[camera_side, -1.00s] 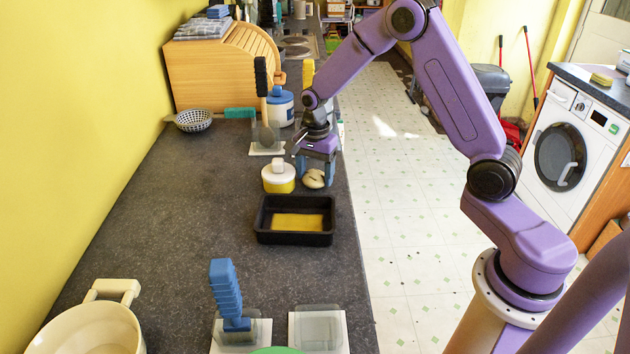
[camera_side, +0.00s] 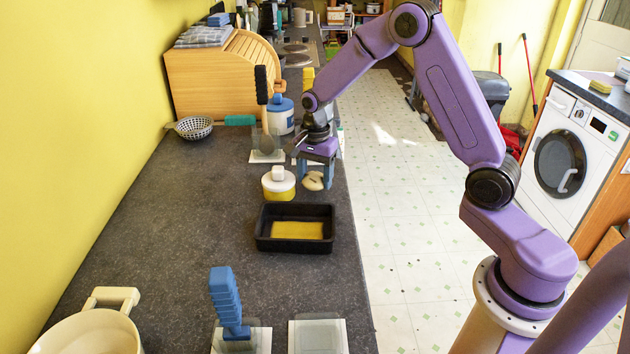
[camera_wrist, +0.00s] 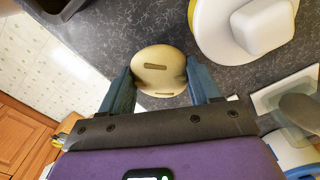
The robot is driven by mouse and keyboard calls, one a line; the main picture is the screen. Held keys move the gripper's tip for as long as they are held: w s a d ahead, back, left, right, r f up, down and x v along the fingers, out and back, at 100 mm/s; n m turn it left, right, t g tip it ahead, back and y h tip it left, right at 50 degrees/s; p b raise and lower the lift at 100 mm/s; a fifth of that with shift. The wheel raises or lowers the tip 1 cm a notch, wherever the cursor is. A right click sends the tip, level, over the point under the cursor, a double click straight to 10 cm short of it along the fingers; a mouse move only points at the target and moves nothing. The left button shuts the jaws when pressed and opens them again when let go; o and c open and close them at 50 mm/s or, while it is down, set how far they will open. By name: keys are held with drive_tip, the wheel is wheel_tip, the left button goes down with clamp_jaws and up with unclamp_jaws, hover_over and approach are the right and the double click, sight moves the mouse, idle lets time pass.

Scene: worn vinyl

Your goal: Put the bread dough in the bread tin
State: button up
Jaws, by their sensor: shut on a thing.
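The bread dough (camera_side: 313,181) is a pale cream lump with slots on top, on the dark counter near its right edge. In the wrist view the dough (camera_wrist: 160,70) sits between the two blue fingers. My gripper (camera_side: 315,177) is shut on it from above; it also shows in the wrist view (camera_wrist: 163,85). The black bread tin (camera_side: 264,243), with a yellow-orange base inside, stands on the counter nearer the side camera than the dough. A corner of a dark thing that looks like the tin (camera_wrist: 50,8) shows at the upper left of the wrist view.
A white and yellow lidded pot (camera_side: 278,187) stands close left of the dough; its knob (camera_wrist: 262,25) shows in the wrist view. A black-handled tool (camera_side: 262,100) stands behind on a pale base. The counter left of the tin is clear.

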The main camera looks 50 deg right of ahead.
drive_tip(key=s+r, duration=1.1)
drive_tip(key=s, duration=0.3)
drive_tip(key=s+a+r+n, duration=0.1)
drive_tip(key=s+a+n, duration=0.65)
drive_tip(key=a, duration=0.25)
approach(297, 234)
drive_tip(key=shift+s+d+f+n, duration=0.2)
drive_tip(key=shift+s+f+n, duration=0.05)
drive_tip(key=shift+s+f, duration=0.35)
drive_tip(key=shift+w+a+f, duration=0.2)
drive_tip(key=shift+w+f, duration=0.5)
drive_tip(key=shift+f, duration=1.6)
drive_tip(key=shift+f, duration=0.2)
